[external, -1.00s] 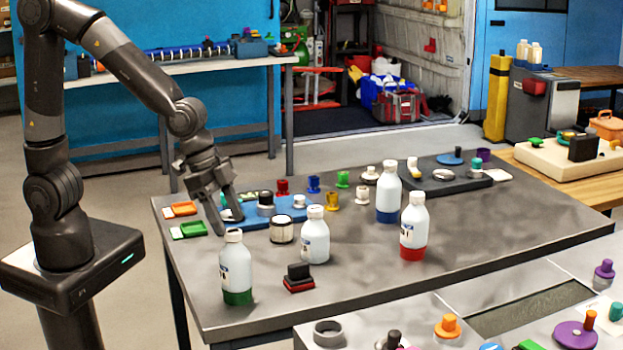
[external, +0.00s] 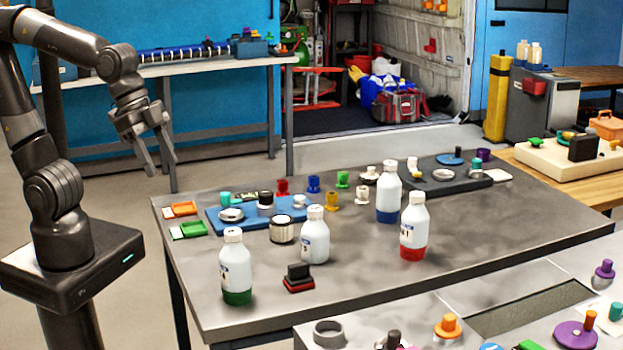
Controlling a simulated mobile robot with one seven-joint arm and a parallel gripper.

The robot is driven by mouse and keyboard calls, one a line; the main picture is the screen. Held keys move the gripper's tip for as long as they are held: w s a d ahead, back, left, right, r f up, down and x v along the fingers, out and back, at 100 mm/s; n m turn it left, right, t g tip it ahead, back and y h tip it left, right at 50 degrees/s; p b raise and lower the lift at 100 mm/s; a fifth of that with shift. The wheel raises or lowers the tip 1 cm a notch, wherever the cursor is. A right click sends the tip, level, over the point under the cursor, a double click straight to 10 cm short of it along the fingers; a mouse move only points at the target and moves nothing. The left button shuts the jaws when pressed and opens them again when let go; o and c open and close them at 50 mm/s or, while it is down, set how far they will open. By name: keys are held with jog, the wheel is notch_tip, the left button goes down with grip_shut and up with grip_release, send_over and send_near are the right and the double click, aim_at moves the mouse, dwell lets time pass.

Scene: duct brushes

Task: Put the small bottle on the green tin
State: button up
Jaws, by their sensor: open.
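My gripper (external: 162,172) is open and empty, in the air left of the table's far left corner, apart from everything on the table. Which thing is the small bottle is not certain; a white bottle (external: 315,236) without a coloured base stands upright near the table's middle. A taller bottle with a green base (external: 236,268) stands at the front left. No thing is clearly a green tin; a flat green piece (external: 193,229) lies at the left edge, and a small teal piece (external: 225,198) stands on the blue tray (external: 254,222) beside a silver dish (external: 231,214).
Bottles with a blue base (external: 388,197) and a red base (external: 413,228) stand to the right. A ribbed jar (external: 282,229) and a black-and-red block (external: 298,279) stand near the front. Coloured small pieces line the back. The table's right front is clear.

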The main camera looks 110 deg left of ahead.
jog(key=s+d, duration=0.2)
jog(key=s, duration=0.5)
jog(key=shift+s+r, duration=0.3)
